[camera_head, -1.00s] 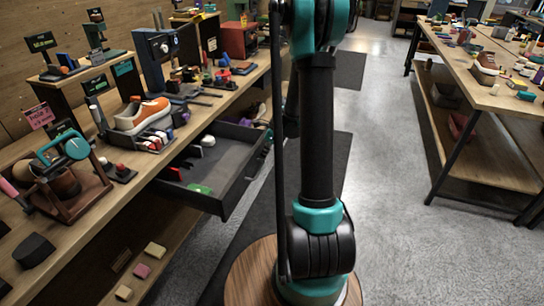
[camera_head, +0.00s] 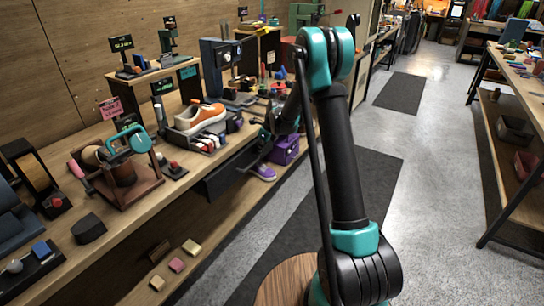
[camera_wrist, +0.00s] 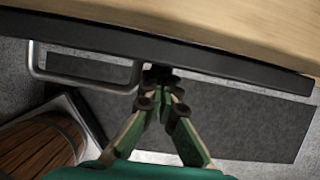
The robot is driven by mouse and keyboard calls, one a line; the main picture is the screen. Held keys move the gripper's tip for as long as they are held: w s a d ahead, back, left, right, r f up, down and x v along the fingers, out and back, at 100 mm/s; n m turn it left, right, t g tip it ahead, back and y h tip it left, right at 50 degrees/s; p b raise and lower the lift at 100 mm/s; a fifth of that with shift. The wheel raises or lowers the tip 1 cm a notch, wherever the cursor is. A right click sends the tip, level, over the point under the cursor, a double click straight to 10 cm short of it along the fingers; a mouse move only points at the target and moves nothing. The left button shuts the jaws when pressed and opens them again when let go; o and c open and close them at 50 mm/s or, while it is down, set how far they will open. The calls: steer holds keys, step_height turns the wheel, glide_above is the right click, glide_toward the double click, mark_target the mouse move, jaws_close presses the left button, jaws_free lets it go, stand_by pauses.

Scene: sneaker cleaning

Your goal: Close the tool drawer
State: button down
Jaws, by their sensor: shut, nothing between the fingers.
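The tool drawer (camera_head: 222,178) is a dark box under the left bench's top. In the head view only its dark front shows, close under the bench edge, and its inside is hidden. In the wrist view, the dark drawer front (camera_wrist: 230,67) runs along the wooden bench edge, with a metal bar handle (camera_wrist: 85,86) left of the fingers. My gripper (camera_wrist: 160,76) is shut and empty, its fingertips at the drawer front, apparently touching it. In the head view my gripper (camera_head: 258,150) is small and partly hidden at the drawer's right end.
The bench top (camera_head: 135,210) holds an orange sneaker (camera_head: 200,118) in a dark tray and several tools. A purple box (camera_head: 286,150) and a purple shoe (camera_head: 264,173) sit below, near the gripper. Floor mats (camera_head: 345,190) lie in the open aisle.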

mark_target(254, 148)
steer(key=shift+w+a, duration=0.5)
steer(key=shift+a, duration=0.2)
steer(key=shift+w+a, duration=0.5)
steer(key=shift+a, duration=0.2)
steer(key=shift+r, duration=0.1)
